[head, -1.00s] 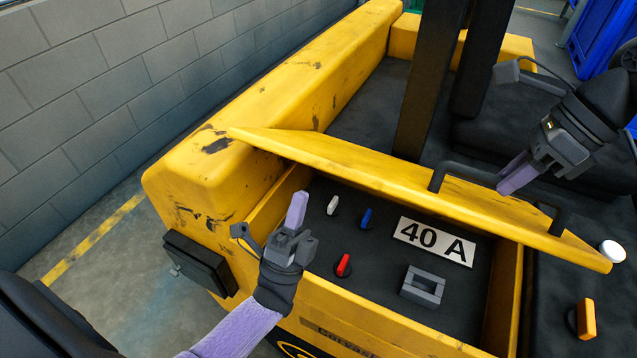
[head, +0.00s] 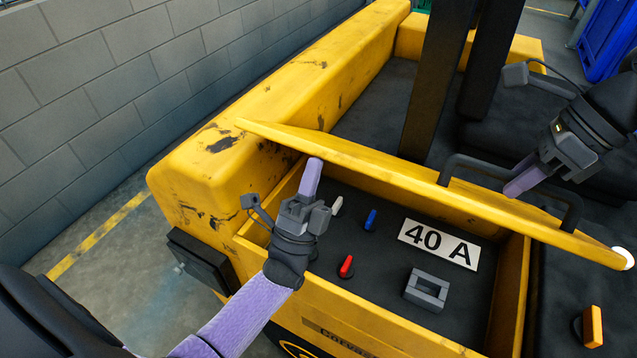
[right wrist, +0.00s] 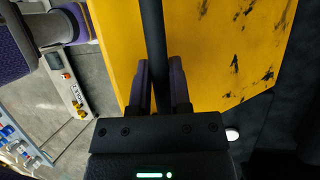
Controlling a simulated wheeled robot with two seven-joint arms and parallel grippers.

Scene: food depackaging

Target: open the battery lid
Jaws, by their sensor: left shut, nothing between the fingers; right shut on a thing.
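The yellow battery lid (head: 400,183) stands raised and tilted over the open battery compartment in the head view. A black bar handle (head: 500,169) is on its upper side. My right gripper (head: 511,190) is at the handle. In the right wrist view its two fingers (right wrist: 160,85) are closed around the black handle bar (right wrist: 152,35), with the yellow lid (right wrist: 215,45) behind. My left gripper (head: 313,172) is shut and empty, above the compartment's left end, its fingertips close to the lid's lower edge. I cannot tell whether they touch it.
Inside the compartment are a white knob (head: 336,206), a blue knob (head: 370,219), a red knob (head: 346,266), a grey connector (head: 426,290) and a "40 A" label (head: 438,243). An orange switch (head: 592,326) is at right. A grey wall (head: 120,80) stands at left.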

